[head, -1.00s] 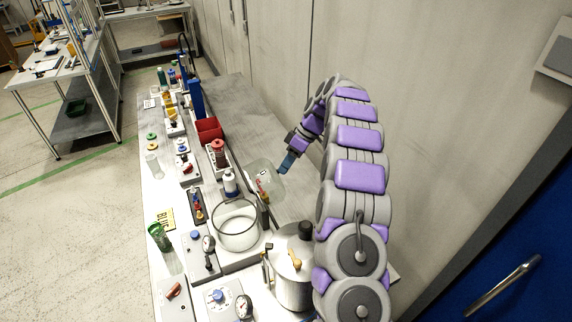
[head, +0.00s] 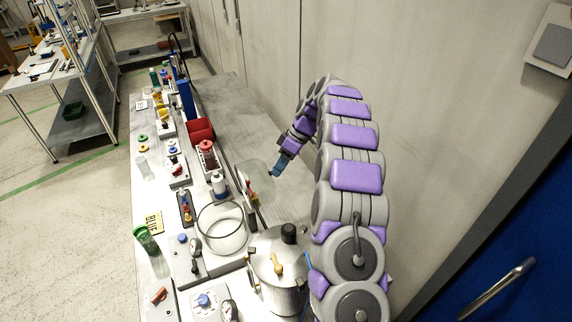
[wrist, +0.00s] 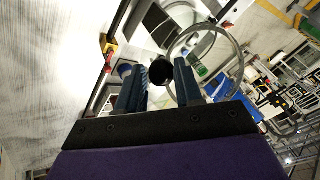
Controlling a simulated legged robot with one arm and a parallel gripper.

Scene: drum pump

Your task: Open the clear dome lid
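A clear, rounded piece that looks like the dome lid (head: 258,178) stands tilted up behind a round glass vessel (head: 222,228) on the bench in the head view. My gripper (head: 278,168) is just right of the clear piece's upper edge, pointing down and left; I cannot tell whether they touch. In the wrist view my gripper (wrist: 159,88) has its two blue fingers apart, with nothing clearly held between them. A dark round knob shows in the gap, seemingly farther off. A clear ring (wrist: 238,62) shows beyond the right finger; I cannot tell whether it is lid or vessel.
A metal pot (head: 275,262) with a black knob stands right of the vessel, near my arm. A red bin (head: 200,130), bottles and gauges crowd the bench's left side. The grey bench strip (head: 255,125) along the wall is mostly clear.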

